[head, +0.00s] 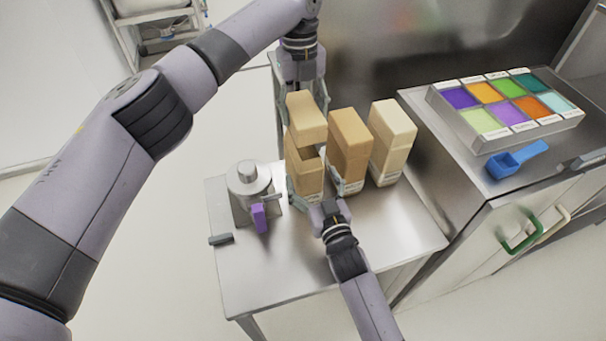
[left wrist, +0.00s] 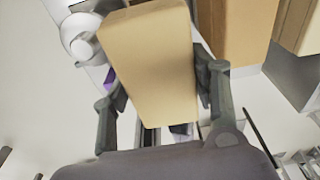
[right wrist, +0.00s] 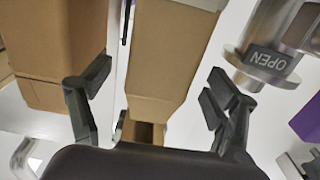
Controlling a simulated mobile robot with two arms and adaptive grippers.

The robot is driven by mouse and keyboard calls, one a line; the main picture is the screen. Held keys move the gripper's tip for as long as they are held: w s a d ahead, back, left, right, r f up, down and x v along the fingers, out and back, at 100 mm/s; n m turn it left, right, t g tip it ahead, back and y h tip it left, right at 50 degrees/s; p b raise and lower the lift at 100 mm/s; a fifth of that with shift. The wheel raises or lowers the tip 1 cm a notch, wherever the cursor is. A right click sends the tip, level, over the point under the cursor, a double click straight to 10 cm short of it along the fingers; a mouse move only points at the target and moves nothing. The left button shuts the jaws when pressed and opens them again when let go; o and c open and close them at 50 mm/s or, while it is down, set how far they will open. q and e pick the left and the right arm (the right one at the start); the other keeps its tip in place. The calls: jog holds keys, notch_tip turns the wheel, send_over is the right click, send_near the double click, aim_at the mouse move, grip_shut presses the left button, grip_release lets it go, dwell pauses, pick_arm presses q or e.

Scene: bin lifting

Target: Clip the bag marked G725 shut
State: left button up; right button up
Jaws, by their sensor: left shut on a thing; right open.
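Three tan paper bags stand in a row on a small metal table (head: 285,278). The left bag (head: 304,178) has its upper part (head: 306,117) bent over, with a dark gap below it. The middle bag (head: 347,145) and pale right bag (head: 391,140) stand upright. I cannot read which is marked G725. My left gripper (left wrist: 158,88) is shut on the left bag's upper part, reaching from behind; in the head view its fingers are largely hidden. My right gripper (right wrist: 155,90) is open at the front of that bag, its fingers spread on either side. No clip is clearly identifiable.
A metal canister (head: 249,180) stands left of the bags, with a purple piece (head: 259,218) before it. A small grey piece (head: 221,239) lies at the table's left edge. On the right counter are a tray of coloured compartments (head: 480,133) and a blue scoop (head: 512,162).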

aim_at(303, 159)
jog(key=x, duration=0.6)
jog(key=shift+w+a, duration=0.1)
jog(key=shift+w, duration=0.2)
jog(key=shift+c, duration=0.2)
jog(key=c, duration=1.5)
